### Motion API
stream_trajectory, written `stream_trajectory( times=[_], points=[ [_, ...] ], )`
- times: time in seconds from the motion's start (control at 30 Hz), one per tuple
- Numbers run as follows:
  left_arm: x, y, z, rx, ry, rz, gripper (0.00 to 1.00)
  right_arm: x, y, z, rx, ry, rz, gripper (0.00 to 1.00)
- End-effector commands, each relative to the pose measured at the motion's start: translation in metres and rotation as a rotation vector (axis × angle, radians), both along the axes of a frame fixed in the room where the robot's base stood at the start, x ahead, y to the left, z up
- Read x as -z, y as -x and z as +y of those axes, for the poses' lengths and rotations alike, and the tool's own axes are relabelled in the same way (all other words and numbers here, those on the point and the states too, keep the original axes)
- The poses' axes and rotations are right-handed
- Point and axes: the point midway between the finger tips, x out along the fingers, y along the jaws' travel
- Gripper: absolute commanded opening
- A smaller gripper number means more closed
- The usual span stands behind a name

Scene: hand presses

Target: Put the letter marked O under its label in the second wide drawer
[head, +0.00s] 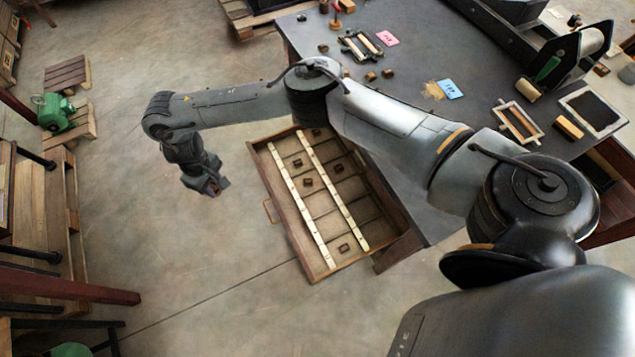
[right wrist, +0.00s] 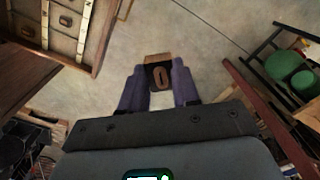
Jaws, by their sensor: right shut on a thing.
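My right gripper (head: 209,188) is shut on the letter marked O (right wrist: 161,76), a small wooden block with a dark face. The O faces the camera in the right wrist view, between the two fingertips (right wrist: 159,88). The gripper is over the floor, left of the open wide drawer (head: 282,215) in the head view. Two pale label strips (head: 301,206) run along the drawer, and several small letter blocks (head: 308,182) lie in its compartments. The drawer's edge also shows at upper left in the right wrist view (right wrist: 99,45). The label writing is too small to read. My left gripper is not in view.
The dark table (head: 450,55) holds loose blocks (head: 371,76), a pink card (head: 387,38), a blue card (head: 450,89), frames and a press with a roller (head: 593,40). Pallets and a green motor (head: 57,111) stand at left. The floor beside the drawer is clear.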

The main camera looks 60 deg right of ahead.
Motion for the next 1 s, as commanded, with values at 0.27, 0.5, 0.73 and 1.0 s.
stream_trajectory(
  times=[0.27, 0.5, 0.73, 1.0],
  points=[
    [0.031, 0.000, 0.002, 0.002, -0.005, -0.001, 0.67, 0.112, 0.051, -0.007, 0.124, -0.002, 0.010, 0.02],
    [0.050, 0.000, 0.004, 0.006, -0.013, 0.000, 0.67, 0.181, 0.096, -0.047, 0.274, 0.001, 0.008, 0.02],
    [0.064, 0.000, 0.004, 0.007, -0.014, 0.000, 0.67, 0.232, 0.144, -0.106, 0.416, 0.005, 0.007, 0.02],
    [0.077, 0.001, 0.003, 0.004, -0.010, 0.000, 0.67, 0.272, 0.211, -0.184, 0.555, 0.006, 0.006, 0.02]
  ],
)
